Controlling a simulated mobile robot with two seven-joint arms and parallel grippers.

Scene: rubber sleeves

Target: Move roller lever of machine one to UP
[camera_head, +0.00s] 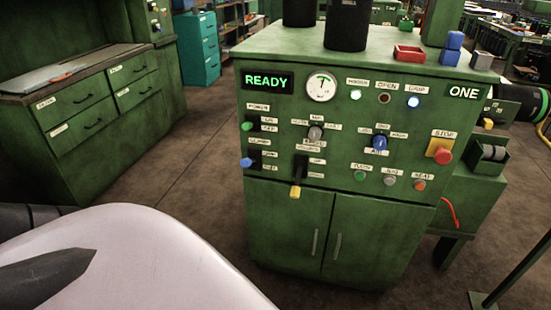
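Machine one is a green cabinet (285,215) with a "ONE" label at the panel's upper right. Its panel has three slotted levers. A lever with a yellow knob (295,192) sits at the bottom of its black slot, pointing down. A lever with a blue knob (246,162) is low in its slot at the left. A lever with a green knob (247,127) is by the POWER label. The small labels are too blurred for me to tell surely which lever is the roller lever. Neither gripper can be made out.
The panel also has a blue rotary knob (379,143), a grey rotary knob (315,133), a red stop button (443,156) and a lit READY display (267,81). Green drawers (85,110) stand at left. Pale and dark parts of mine fill the lower left. Floor between is clear.

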